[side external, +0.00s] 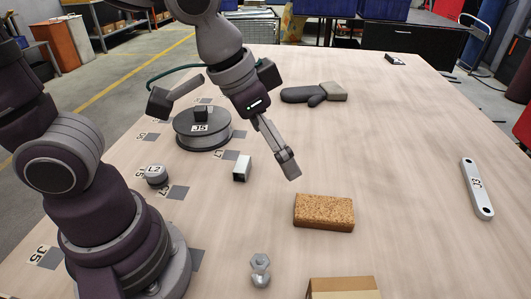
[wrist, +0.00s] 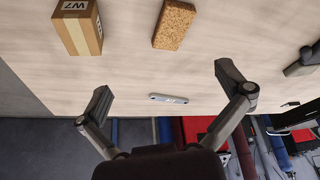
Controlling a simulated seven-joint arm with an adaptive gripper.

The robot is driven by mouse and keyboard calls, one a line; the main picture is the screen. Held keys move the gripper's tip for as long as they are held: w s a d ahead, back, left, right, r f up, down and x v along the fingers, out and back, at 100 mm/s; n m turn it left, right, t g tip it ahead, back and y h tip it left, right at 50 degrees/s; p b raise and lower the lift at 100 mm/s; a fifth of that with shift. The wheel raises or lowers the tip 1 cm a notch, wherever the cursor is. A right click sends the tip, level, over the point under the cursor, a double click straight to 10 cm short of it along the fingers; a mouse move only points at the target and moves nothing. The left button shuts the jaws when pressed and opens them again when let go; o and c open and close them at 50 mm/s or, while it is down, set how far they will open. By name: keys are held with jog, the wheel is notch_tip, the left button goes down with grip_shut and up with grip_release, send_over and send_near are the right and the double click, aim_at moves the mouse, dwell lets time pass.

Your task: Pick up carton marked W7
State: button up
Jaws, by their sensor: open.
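The carton marked W7 (wrist: 78,36) is a brown box with a paler tape strip and a white W7 label, at the upper left of the wrist view. In the side external view a cardboard carton (side external: 343,288) is cut off by the bottom edge; no label shows there. My gripper (side external: 225,138) is in the air above the table, up and left of this carton and apart from it. In the wrist view my gripper (wrist: 164,84) has its fingers spread wide with nothing between them.
A cork block (side external: 324,212) lies between my gripper and the carton. A hex bolt (side external: 260,270) is left of the carton.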

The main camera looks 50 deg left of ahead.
jog(key=d+f+m+g, duration=0.1)
jog(key=d+f+m, duration=0.3)
jog(key=d, duration=0.5)
send_over(327, 298)
notch_tip(327, 298, down, 4)
jog(key=shift+r+g+h, duration=0.1)
jog(key=shift+g+h, duration=0.2)
jog(key=shift+h, duration=0.1)
jog(key=x, duration=1)
jog(key=shift+d+f, duration=0.25)
jog(key=shift+d, duration=0.05)
jog(key=shift+f, duration=0.25)
jog(key=c, duration=1.3)
